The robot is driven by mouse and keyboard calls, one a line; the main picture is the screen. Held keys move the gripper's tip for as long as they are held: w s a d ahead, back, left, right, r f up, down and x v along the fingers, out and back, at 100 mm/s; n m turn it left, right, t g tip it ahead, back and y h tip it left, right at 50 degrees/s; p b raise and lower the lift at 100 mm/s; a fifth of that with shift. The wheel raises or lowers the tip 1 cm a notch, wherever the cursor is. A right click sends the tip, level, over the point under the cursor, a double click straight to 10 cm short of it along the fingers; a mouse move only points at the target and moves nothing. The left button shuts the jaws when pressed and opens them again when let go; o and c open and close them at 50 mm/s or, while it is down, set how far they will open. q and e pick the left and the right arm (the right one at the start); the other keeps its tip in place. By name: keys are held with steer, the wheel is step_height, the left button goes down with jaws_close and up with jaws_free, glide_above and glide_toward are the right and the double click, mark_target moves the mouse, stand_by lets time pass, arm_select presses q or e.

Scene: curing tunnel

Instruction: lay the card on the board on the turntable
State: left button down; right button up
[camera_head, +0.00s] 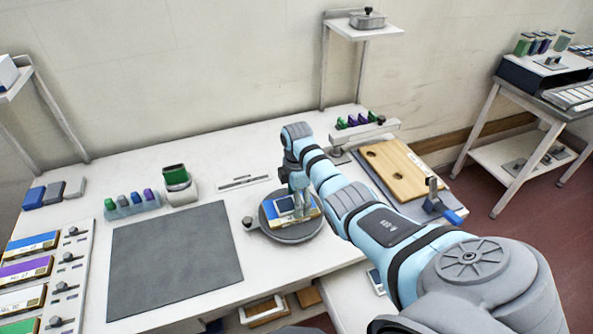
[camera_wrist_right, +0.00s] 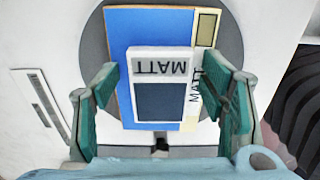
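The turntable (camera_head: 297,236) is a dark disc on the table, and it also shows in the right wrist view (camera_wrist_right: 228,45). On it is the board (camera_wrist_right: 125,25), blue with a yellow edge and its own MATT print. The card (camera_wrist_right: 162,53), white with a dark panel and the word MATT, lies over the board and looks flat on it; I cannot tell whether a thin gap remains. My right gripper (camera_wrist_right: 161,75) is open, with one green finger on each side of the card and visible gaps. In the head view the right gripper (camera_head: 298,185) partly covers board and card. My left gripper is out of view.
A dark grey mat (camera_head: 175,257) lies left of the turntable. A wooden board (camera_head: 395,168) and a blue-handled clamp (camera_head: 445,212) are to the right. A small block rack (camera_head: 132,205) and a green-topped holder (camera_head: 178,185) stand behind the mat. Labelled blocks (camera_head: 30,245) line the left.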

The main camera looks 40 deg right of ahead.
steer(key=shift+r, duration=0.1)
steer(key=shift+r, duration=0.35)
step_height(320, 180, up, 12)
steer(key=p, duration=0.2)
steer(key=shift+f, duration=0.15)
steer(key=shift+f, duration=0.1)
